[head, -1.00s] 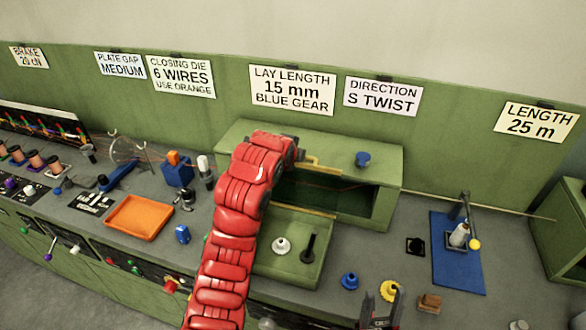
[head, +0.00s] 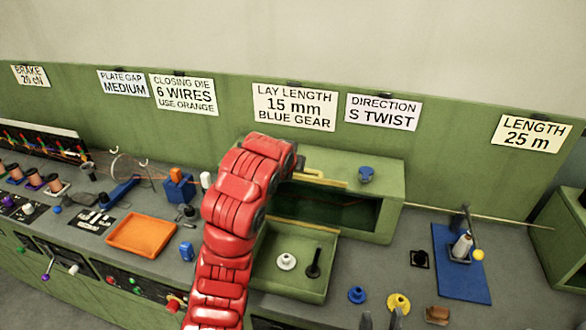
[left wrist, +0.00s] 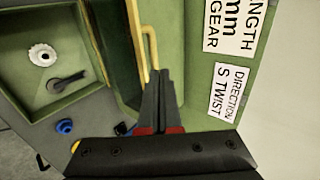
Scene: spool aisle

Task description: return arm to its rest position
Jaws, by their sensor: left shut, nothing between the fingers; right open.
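My red left arm (head: 235,215) rises from the bottom of the head view in front of the green gear box (head: 390,215). Its gripper is mostly hidden behind the wrist there. In the left wrist view, my left gripper (left wrist: 161,72) is shut and empty, with its fingertips close to a yellow handle (left wrist: 150,45) on the box; I cannot tell whether they touch. My right gripper (head: 381,318) shows only its fingertips at the bottom edge of the head view. It is open and empty, next to a yellow gear (head: 398,302).
A green tray (head: 262,275) with a white gear (head: 287,261) and a black lever (head: 314,264) lies before the box. A blue gear (head: 357,294), a brown block (head: 437,315) and a blue mat (head: 447,280) lie to the right. An orange tray (head: 140,235) is left.

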